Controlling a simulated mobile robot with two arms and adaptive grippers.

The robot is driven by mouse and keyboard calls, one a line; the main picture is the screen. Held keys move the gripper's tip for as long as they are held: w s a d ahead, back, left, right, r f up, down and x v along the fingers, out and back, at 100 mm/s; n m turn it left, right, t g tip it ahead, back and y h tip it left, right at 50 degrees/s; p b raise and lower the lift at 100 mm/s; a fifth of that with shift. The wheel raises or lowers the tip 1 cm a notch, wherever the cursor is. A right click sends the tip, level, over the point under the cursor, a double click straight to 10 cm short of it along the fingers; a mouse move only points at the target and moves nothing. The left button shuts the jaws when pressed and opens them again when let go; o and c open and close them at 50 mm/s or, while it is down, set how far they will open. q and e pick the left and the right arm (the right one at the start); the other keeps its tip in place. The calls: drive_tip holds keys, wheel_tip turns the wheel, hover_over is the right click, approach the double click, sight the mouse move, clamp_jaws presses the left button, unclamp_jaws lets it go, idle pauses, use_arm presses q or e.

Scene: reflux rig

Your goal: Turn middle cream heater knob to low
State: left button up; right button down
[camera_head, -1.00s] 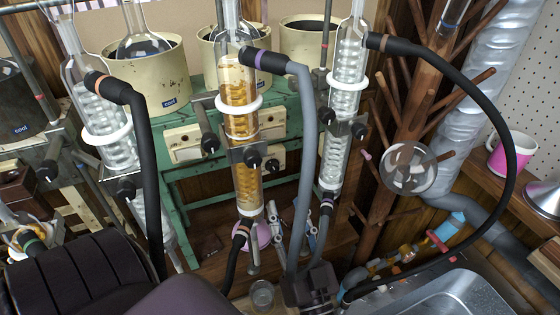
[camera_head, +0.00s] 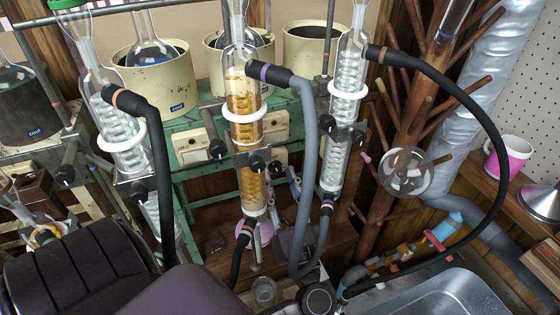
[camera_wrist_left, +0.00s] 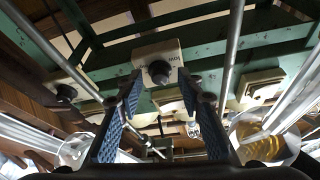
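In the left wrist view a cream control box (camera_wrist_left: 176,50) with a round black knob (camera_wrist_left: 158,72) sits ahead on the green frame. Lettering shows upside down on its face. My left gripper (camera_wrist_left: 161,94) is open, its blue pads apart and nothing between them. The knob appears between and beyond the fingertips, apparently apart from them. In the head view the left gripper (camera_head: 292,190) is partly hidden behind the grey hose, below the cream boxes. The middle cream heater (camera_head: 212,50) stands on the green bench behind the amber condenser. My right gripper is not in view.
The amber condenser (camera_head: 250,185), a clear condenser (camera_head: 335,165) and a grey hose (camera_head: 305,150) stand close around the gripper. Another cream box (camera_head: 190,147) is to the left. In the wrist view, metal rods (camera_wrist_left: 232,50) rise beside the fingers.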

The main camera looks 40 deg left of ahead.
use_arm(q)
clamp_jaws()
drive_tip(key=shift+w+f+n+g+y+b, duration=0.15)
drive_tip(key=shift+n+g+y+b, duration=0.5)
drive_tip(key=shift+n, duration=0.95)
drive_tip(key=shift+d+n+g, duration=0.1)
drive_tip(key=shift+n+g, duration=0.75)
drive_tip(key=shift+n, duration=0.75)
drive_tip(key=shift+o, duration=1)
unclamp_jaws()
drive_tip(key=shift+r+m, duration=0.2)
drive_tip(key=shift+m, duration=0.2)
